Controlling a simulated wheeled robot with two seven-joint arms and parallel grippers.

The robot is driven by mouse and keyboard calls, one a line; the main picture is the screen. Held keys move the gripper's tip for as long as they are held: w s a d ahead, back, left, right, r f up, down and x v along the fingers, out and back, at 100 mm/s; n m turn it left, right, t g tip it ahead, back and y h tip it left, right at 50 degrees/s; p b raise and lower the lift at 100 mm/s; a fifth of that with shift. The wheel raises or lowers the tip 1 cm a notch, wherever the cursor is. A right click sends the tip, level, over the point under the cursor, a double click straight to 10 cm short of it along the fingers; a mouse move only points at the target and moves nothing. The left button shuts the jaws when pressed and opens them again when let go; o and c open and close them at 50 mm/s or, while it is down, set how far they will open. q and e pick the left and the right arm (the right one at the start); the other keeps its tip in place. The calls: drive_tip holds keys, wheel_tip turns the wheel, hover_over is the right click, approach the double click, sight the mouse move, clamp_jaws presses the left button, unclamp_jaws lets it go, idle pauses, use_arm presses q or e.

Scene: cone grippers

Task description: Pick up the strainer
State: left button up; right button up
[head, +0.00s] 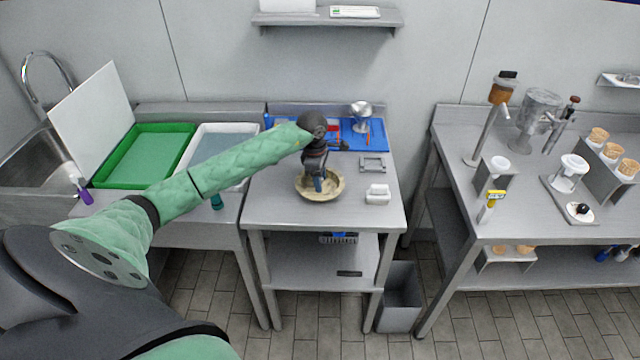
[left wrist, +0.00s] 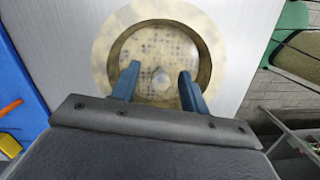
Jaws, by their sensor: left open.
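The strainer looks to be the round, tan, wide-rimmed dish (head: 337,191) on the middle steel table. In the left wrist view the strainer (left wrist: 107,38) shows a pale rim and a floor dotted with small dark holes. My left gripper (head: 319,185) points down over the strainer from above. In the left wrist view the two blue fingers of my left gripper (left wrist: 159,75) are apart, over the inside of the dish, with nothing between them. I cannot tell whether the fingertips touch it. My right gripper is in neither view.
A small white block (head: 377,194) and a grey frame (head: 373,164) lie right of the strainer. Behind is a blue mat (head: 378,134) with a metal funnel-like cup (head: 361,112). A white tray (head: 240,133) and green tray (head: 112,177) lie left. The table's front right is clear.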

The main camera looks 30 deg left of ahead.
use_arm(q)
drive_tip(key=shift+f, duration=0.15)
clamp_jaws()
idle(0.4)
